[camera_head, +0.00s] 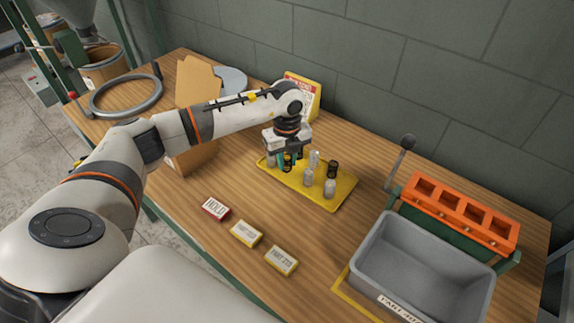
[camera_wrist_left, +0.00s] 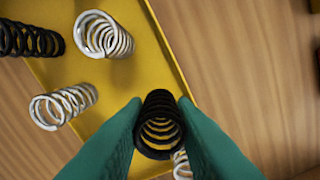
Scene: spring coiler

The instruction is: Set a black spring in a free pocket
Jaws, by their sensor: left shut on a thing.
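My left gripper (camera_wrist_left: 160,130) is shut on a black spring (camera_wrist_left: 159,120), which stands upright between its green fingers in the left wrist view. In the head view the gripper (camera_head: 286,160) is over the left end of the yellow tray (camera_head: 345,194). I cannot tell whether the held spring touches the tray. A second black spring (camera_head: 332,168) and several silver springs, one at the tray's front (camera_head: 329,188), are on the tray. The orange block (camera_head: 460,212) with a row of square pockets stands at the right; its pocket floors are hard to see. My right gripper is not in view.
A grey bin (camera_head: 420,265) stands in front of the orange block, and a lever (camera_head: 402,155) rises at that block's left. Three label blocks, one marked HOLD (camera_head: 215,208), lie along the table front. A sign (camera_head: 304,95) stands behind my left wrist. Bare wood lies between tray and bin.

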